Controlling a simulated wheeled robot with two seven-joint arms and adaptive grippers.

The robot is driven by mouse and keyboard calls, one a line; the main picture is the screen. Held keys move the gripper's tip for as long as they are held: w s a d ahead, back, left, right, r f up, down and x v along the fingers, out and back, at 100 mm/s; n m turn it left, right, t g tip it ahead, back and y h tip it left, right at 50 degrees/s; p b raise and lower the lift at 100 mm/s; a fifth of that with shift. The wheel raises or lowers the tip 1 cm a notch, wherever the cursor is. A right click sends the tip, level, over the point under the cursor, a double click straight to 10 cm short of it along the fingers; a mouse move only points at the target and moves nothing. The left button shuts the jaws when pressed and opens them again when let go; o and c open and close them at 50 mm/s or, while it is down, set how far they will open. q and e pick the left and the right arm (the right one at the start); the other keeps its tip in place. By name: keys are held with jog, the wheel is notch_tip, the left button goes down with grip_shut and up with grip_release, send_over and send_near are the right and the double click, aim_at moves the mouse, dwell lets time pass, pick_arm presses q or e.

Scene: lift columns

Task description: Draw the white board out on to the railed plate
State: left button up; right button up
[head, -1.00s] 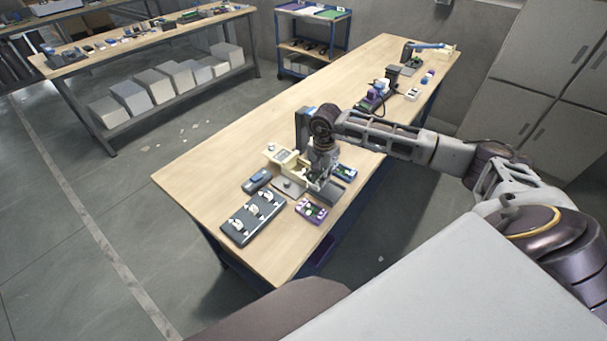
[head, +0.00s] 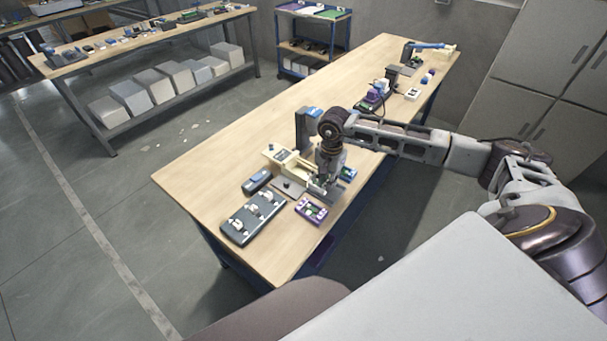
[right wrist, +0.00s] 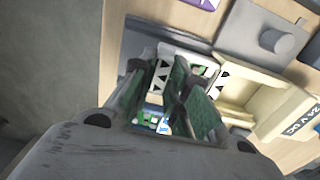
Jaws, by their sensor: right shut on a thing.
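My right gripper (head: 325,187) is over the near edge of the workbench. In the right wrist view its green-padded fingers (right wrist: 172,100) are shut on the white board (right wrist: 198,68), which has black triangles and partly shows around the fingers. A beige housing (right wrist: 255,104) marked 24 V DC lies beside the board; it also shows in the head view (head: 285,158), left of the gripper. A dark grey plate, seemingly the railed plate (right wrist: 148,38), lies at the board's other side. Its rails are hard to make out. The fingers hide part of the board. My left gripper is not in view.
A grey plate with a knob (head: 288,189) lies left of the gripper. A purple tray (head: 311,209), a dark panel with white fittings (head: 240,226) and a blue-topped device (head: 257,181) are close by. A dark upright post (head: 301,130) stands behind. The bench's left part is bare.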

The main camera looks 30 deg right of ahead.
jog(key=shift+s+d, duration=0.3)
jog(key=shift+s, duration=0.4)
jog(key=shift+s+d, duration=0.3)
jog(key=shift+s, duration=0.4)
jog(key=o, duration=0.8)
jog(key=shift+c, duration=0.2)
jog(key=shift+r, duration=0.1)
jog(key=shift+r+p, duration=1.15)
jog(key=shift+r, duration=1.75)
